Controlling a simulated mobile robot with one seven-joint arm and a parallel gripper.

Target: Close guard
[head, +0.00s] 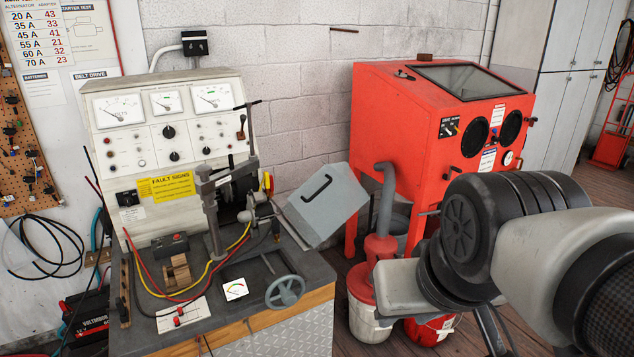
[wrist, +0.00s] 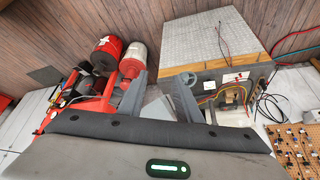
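The guard (head: 322,208) is a grey sheet-metal cover with a black bar handle (head: 317,188). In the head view it stands swung out and tilted at the right side of the test bench, leaving the clamp and alternator area (head: 235,195) uncovered. In the wrist view, part of a light grey panel that looks like the guard (wrist: 160,107) shows between my fingers, apart from them as far as I can tell. My gripper (wrist: 163,84) is open, its two fingers wide apart with nothing held. In the head view my arm is at the right, and my fingers cannot be made out clearly.
The test bench (head: 165,118) carries gauges, cables and a handwheel (head: 285,291). A red blast cabinet (head: 430,140) stands behind and right of the guard. A red-and-white bucket vacuum (head: 368,300) is on the floor between bench and arm.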

